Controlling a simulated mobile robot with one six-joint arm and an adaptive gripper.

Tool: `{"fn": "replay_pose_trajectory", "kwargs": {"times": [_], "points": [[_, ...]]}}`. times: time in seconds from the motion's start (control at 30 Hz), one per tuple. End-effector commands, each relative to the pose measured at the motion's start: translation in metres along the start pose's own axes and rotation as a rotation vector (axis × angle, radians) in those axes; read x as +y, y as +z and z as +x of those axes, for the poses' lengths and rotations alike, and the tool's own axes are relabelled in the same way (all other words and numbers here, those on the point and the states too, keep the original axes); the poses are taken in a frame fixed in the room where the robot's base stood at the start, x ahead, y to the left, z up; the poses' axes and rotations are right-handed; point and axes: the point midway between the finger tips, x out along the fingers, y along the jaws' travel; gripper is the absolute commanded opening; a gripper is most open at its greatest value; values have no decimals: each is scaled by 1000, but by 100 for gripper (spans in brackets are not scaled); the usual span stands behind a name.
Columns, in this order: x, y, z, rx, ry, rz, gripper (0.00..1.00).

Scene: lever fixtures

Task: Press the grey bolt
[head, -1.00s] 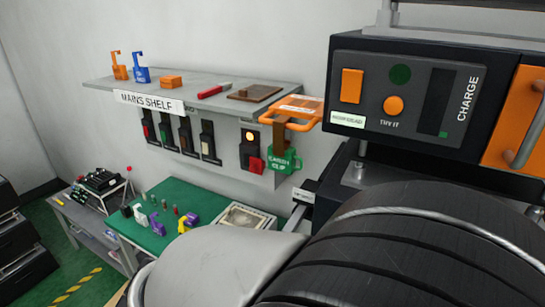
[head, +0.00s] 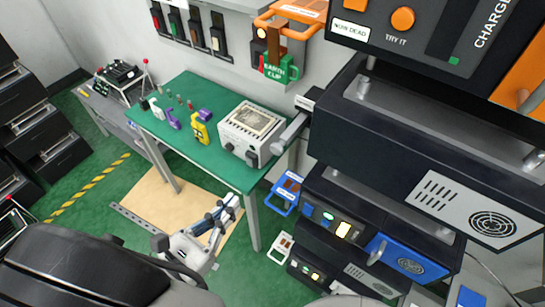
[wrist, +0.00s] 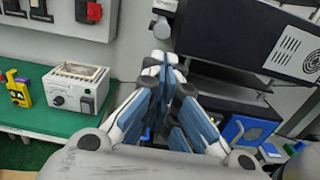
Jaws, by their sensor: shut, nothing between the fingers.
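What looks like the grey bolt (head: 291,133) is a short grey bar sticking out from the left side of the dark equipment rack (head: 425,145), beside the green bench in the head view. A small labelled plate (head: 306,103) sits just above it. My gripper (head: 233,203) is below and left of the bar in the head view, apart from it, over the floor by the bench leg. In the wrist view my gripper (wrist: 165,62) has its fingers together and empty. Pale grey parts (wrist: 162,27) show just beyond the fingertips; I cannot tell if they are the bolt.
A green bench (head: 190,95) carries a white instrument box (head: 252,135), a yellow tool (head: 200,128) and small parts. A blue-handled unit (head: 375,255) sits low in the rack. A blue tag (head: 287,190) hangs near the bench's right leg.

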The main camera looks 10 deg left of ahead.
Motion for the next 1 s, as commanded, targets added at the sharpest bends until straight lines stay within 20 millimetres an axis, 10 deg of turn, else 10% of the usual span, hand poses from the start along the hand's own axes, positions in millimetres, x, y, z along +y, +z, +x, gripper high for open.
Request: {"fn": "replay_pose_trajectory", "kwargs": {"times": [0.27,1.0], "points": [[-1,0,11,1,-5,-1,0],[-1,0,136,3,-4,0,0]]}}
